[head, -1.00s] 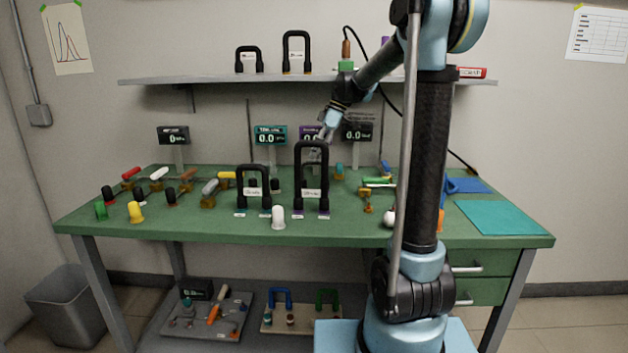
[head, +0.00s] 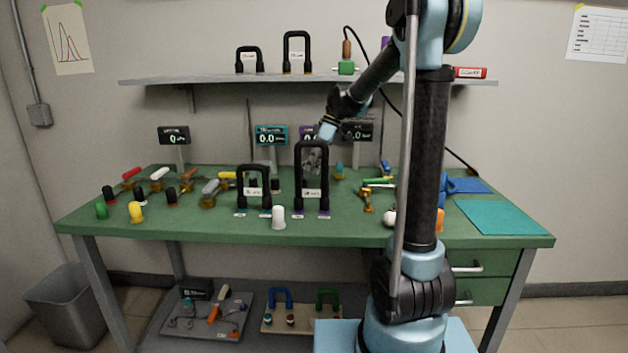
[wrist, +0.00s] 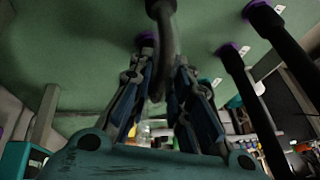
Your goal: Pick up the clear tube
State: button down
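A greyish, see-through-looking curved tube, which I take for the clear tube (wrist: 168,35), shows in the wrist view between my gripper's (wrist: 163,58) two fingers. One purple ring shows near its foot. The fingers are apart on either side of it; I cannot tell whether they touch it. In the head view my gripper (head: 315,156) points down behind the tall black U-shaped tube (head: 299,168), and its fingers show only partly through that tube's opening. The clear tube cannot be made out clearly there.
The tall black tube stands close in front of my gripper; its legs (wrist: 240,75) show at right in the wrist view. A shorter black tube (head: 239,188) and a white knob (head: 278,218) are nearby on the green bench (head: 340,228). Small displays (head: 271,137) stand behind.

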notch_tip(320, 180, up, 10)
jog(key=shift+f, duration=0.1)
dwell(0.7)
jog(key=shift+r, duration=2.3)
jog(key=shift+r, duration=0.15)
jog(key=shift+r, duration=1.4)
